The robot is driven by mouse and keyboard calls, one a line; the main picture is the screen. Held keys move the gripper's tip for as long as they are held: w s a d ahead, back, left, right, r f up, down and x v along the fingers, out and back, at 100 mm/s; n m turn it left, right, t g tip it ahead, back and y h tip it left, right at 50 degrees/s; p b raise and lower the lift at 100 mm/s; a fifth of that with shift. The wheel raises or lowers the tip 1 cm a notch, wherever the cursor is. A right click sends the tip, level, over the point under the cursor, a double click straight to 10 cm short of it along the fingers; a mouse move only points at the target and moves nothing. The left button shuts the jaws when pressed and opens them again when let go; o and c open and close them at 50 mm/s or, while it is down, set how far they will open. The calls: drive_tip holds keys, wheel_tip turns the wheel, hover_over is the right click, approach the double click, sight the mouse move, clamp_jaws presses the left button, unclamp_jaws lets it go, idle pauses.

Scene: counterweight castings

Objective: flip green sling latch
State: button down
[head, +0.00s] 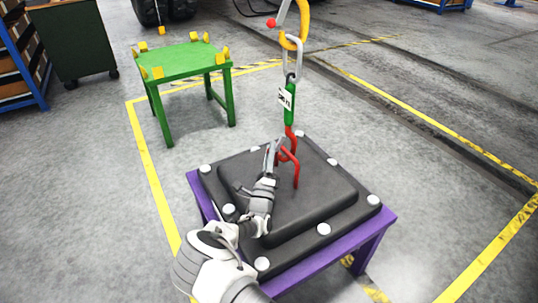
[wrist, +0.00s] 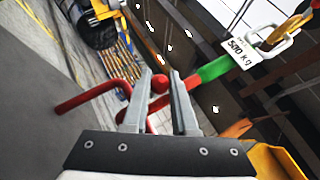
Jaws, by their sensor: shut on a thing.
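The green sling (head: 289,105) hangs above a black casting (head: 325,190), with a red hook (head: 291,140) at its lower end. In the wrist view the green sling (wrist: 212,69) runs toward upper right. A bent red bar (head: 296,175) rises from the casting's top at the hook; it also shows in the wrist view (wrist: 78,102). My gripper (head: 275,148) reaches the hook from the left. In the wrist view my gripper (wrist: 161,74) is shut on the latch, whose round red knob (wrist: 158,84) shows between the fingers. The hook's mouth is partly hidden.
The casting sits on a purple stand (head: 350,242). A yellow hook (head: 292,40) and steel link hold the sling from above. A white tag (wrist: 242,48) reads 500 kg. A green table (head: 178,62) with yellow corner blocks stands at back left. Floor around is clear.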

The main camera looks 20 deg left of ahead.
drive_tip(key=shift+d+f+n, duration=0.1)
drive_tip(key=shift+f+n, duration=0.05)
drive_tip(key=shift+n, duration=0.25)
drive_tip(key=c, duration=0.7)
unclamp_jaws()
